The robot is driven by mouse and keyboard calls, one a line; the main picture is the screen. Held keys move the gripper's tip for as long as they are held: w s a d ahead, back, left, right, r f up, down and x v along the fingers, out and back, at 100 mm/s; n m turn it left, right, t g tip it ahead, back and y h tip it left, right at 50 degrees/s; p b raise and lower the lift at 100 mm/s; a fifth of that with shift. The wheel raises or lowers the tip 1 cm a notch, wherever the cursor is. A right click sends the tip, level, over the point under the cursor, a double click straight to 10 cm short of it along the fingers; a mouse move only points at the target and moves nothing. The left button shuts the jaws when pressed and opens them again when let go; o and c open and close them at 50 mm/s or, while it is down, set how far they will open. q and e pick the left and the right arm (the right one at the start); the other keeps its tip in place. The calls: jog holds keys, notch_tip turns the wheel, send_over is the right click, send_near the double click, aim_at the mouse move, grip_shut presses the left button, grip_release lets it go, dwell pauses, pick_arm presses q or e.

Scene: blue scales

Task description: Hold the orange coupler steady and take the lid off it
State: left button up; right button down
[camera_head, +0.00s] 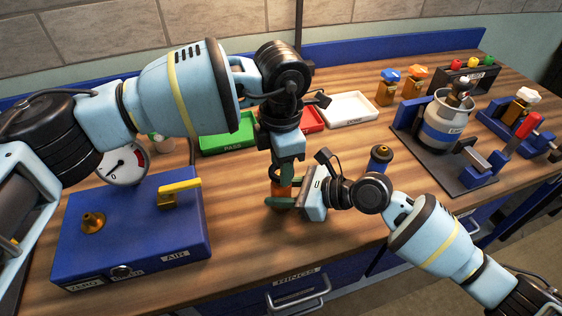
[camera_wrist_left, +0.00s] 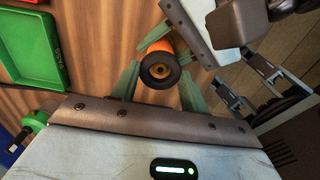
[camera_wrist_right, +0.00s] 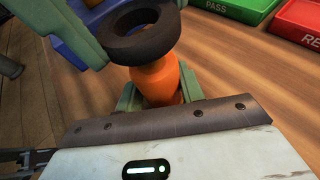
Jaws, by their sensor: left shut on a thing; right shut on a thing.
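The orange coupler (camera_head: 285,189) stands upright just above or on the table, in the middle of the head view. My right gripper (camera_head: 285,199) is shut on its body from the side; the body shows between the fingers in the right wrist view (camera_wrist_right: 158,82). The dark ring-shaped lid (camera_wrist_right: 140,42) is at the coupler's top. My left gripper (camera_head: 287,172) comes down from above and is shut on the lid, with a finger on either side of it in the left wrist view (camera_wrist_left: 160,72). I cannot tell whether lid and coupler still touch.
A blue box with a gauge (camera_head: 190,240) stands at left. A green PASS tray (camera_head: 226,142), a red tray (camera_head: 314,118) and a white tray (camera_head: 350,107) lie behind.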

pick_arm(q)
jog(key=shift+r, duration=0.15)
jog(key=shift+r, duration=1.85)
pick_arm(e)
jog(key=c, duration=0.8)
grip_release()
pick_arm(q)
jog(key=shift+r, duration=0.25)
pick_arm(e)
jog(key=v, duration=1)
jog(key=shift+d, duration=0.2)
jog(key=shift+v, duration=0.85)
